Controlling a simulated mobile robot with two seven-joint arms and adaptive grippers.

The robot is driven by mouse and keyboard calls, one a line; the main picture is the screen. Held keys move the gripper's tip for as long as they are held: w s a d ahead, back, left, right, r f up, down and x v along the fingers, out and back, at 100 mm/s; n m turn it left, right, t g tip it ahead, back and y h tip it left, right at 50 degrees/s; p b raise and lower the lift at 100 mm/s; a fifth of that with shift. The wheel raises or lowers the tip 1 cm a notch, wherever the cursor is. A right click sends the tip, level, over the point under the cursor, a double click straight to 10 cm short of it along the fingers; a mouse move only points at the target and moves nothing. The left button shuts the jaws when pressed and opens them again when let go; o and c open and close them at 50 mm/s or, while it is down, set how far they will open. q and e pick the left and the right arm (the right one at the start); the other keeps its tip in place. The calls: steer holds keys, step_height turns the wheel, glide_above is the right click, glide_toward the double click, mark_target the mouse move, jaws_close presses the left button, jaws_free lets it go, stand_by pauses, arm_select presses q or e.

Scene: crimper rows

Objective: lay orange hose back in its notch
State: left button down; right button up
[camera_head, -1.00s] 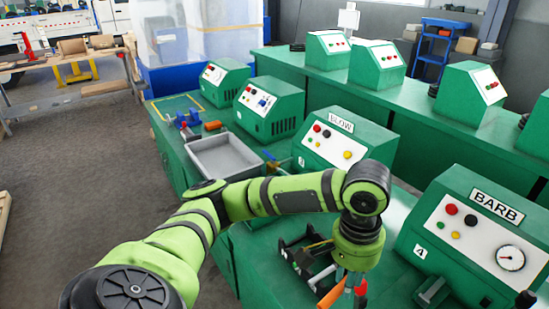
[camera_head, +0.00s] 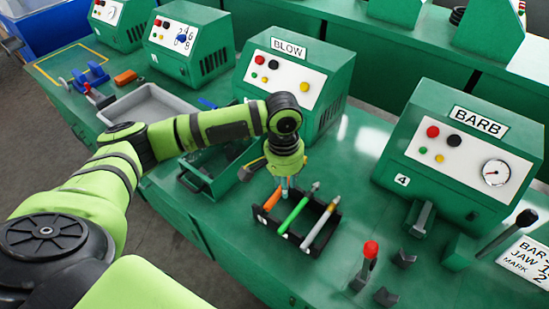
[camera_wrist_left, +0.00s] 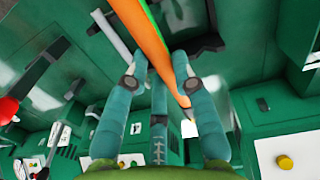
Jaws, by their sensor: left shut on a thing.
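A black rack (camera_head: 311,243) stands on the green bench in front of machine 4. A green hose (camera_head: 293,215) and a white hose (camera_head: 319,225) lie across it. The orange hose (camera_head: 271,199) is at the rack's left end, beside the green hose. My left gripper (camera_head: 287,184) points down over that end. In the left wrist view the orange hose (camera_wrist_left: 168,55) passes between the gripper's teal fingers, which are shut on it. The arm and fingers hide part of the hose, so I cannot tell whether it rests in a notch. My right gripper is out of view.
A green tray (camera_head: 236,170) with dark tools is just left of the rack. The BLOW machine (camera_head: 297,75) stands behind and the BARB machine (camera_head: 462,140) at right. A red-topped lever (camera_head: 368,258) and small black blocks (camera_head: 403,259) stand right of the rack.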

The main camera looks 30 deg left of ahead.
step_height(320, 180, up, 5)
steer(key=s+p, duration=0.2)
steer(key=p, duration=0.1)
arm_select(q)
steer(key=shift+m, duration=0.4)
steer(key=shift+w+a+f+b, duration=0.4)
steer(key=shift+a+f+b, duration=0.3)
steer(key=shift+f+b, duration=1.15)
steer(key=shift+w+a+f+b, duration=0.4)
steer(key=shift+a+f+b, duration=0.6)
steer(key=shift+f, duration=1.4)
steer(key=shift+w+a+f+b, duration=0.45)
steer(key=shift+f+b, duration=1.3)
steer(key=shift+f, duration=0.35)
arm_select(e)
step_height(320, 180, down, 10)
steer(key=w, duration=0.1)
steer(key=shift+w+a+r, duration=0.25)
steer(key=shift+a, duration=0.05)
arm_select(q)
steer(key=c, duration=0.9)
jaws_free()
steer(key=shift+c, duration=0.2)
steer(key=shift+s, duration=0.1)
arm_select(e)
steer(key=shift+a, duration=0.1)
